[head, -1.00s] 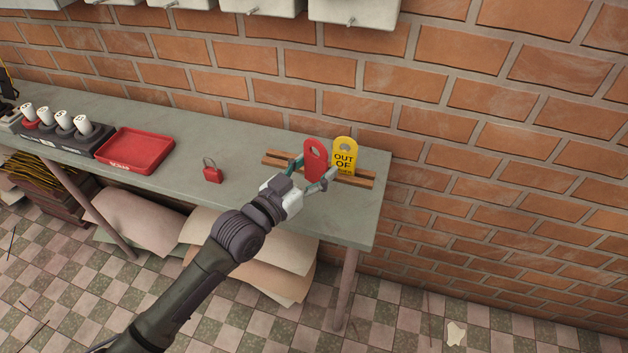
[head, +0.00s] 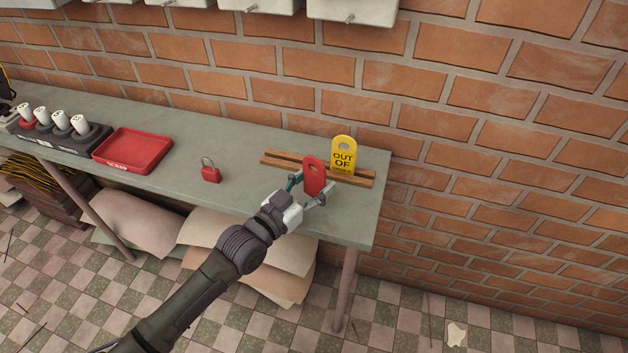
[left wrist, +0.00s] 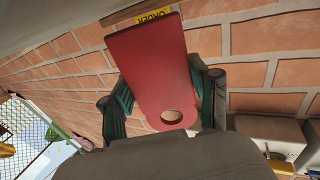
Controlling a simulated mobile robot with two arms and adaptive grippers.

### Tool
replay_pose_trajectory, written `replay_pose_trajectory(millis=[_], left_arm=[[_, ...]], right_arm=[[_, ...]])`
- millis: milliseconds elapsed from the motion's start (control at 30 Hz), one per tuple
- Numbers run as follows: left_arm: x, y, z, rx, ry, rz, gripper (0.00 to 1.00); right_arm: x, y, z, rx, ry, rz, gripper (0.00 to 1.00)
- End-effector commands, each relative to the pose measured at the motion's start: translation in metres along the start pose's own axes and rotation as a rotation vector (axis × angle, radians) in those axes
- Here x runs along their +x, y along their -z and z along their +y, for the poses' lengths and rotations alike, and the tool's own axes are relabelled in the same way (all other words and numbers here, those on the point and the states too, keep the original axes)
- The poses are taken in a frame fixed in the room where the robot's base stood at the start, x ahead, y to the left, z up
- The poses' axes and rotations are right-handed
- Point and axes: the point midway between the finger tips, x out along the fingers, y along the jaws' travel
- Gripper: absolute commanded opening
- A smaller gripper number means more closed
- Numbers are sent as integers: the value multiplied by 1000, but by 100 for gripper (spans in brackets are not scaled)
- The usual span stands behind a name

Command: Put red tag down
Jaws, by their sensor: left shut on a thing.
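The red tag (head: 313,177) has a rounded top with a hole. My left gripper (head: 312,192) is shut on it and holds it upright in front of the wooden rack (head: 281,160) on the bench. In the left wrist view the red tag (left wrist: 150,70) fills the middle between the two teal fingers (left wrist: 160,100), hole end nearest the camera. Whether its lower edge touches the bench is hidden. The yellow "OUT OF" tag (head: 343,155) stands in the rack, behind and right of the red one. My right gripper is not in view.
A red padlock (head: 210,172) stands on the grey bench (head: 240,200) left of my gripper. A red tray (head: 133,150) and several white-handled items in a dark holder (head: 70,140) are farther left. The brick wall (head: 480,120) rises behind. Bench space around the padlock is clear.

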Motion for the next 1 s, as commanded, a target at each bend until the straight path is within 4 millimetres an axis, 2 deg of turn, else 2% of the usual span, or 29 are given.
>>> replay_pose_trajectory(millis=[133,167,300,600,767,833,1000], left_arm=[[0,-1,0,1,0,1,27],[0,-1,0,1,0,0,65],[0,-1,0,1,0,0,85],[0,0,0,1,0,0,85],[0,17,0,1,0,1,85],[-15,8,-1,1,1,-4,85],[-54,8,0,2,0,-5,85]], right_arm=[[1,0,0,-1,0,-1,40],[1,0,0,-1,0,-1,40],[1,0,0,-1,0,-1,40],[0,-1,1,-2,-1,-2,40],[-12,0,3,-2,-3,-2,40],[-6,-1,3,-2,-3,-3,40],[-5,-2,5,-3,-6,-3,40]])
